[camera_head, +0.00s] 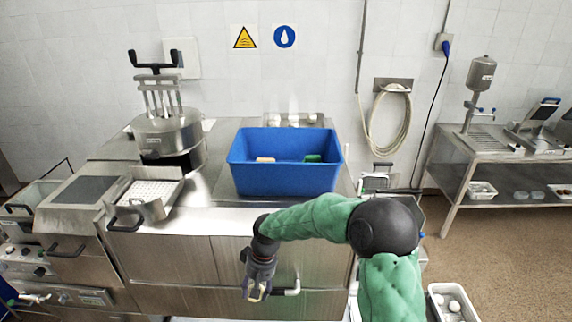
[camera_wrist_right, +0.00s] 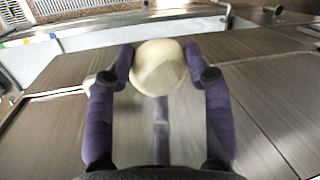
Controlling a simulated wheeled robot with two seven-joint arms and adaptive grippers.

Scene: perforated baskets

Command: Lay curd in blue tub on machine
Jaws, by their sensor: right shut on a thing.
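A pale, rounded curd (camera_wrist_right: 159,67) sits between the two purple fingers of my right gripper (camera_wrist_right: 159,80) in the right wrist view. The fingers are shut on its sides. In the head view my right gripper (camera_head: 257,287) hangs in front of the steel machine (camera_head: 190,255), below its top edge, and the curd there is small and mostly hidden. The blue tub (camera_head: 286,182) stands on the machine top, behind and above the gripper. My left gripper is not in view.
A white basket (camera_head: 437,289) with pale round pieces is at the lower right. A perforated steel basket (camera_head: 152,191) and a steel pot (camera_head: 168,135) stand left of the tub. A steel table (camera_head: 480,155) stands at the right. A hose (camera_head: 384,130) hangs on the wall.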

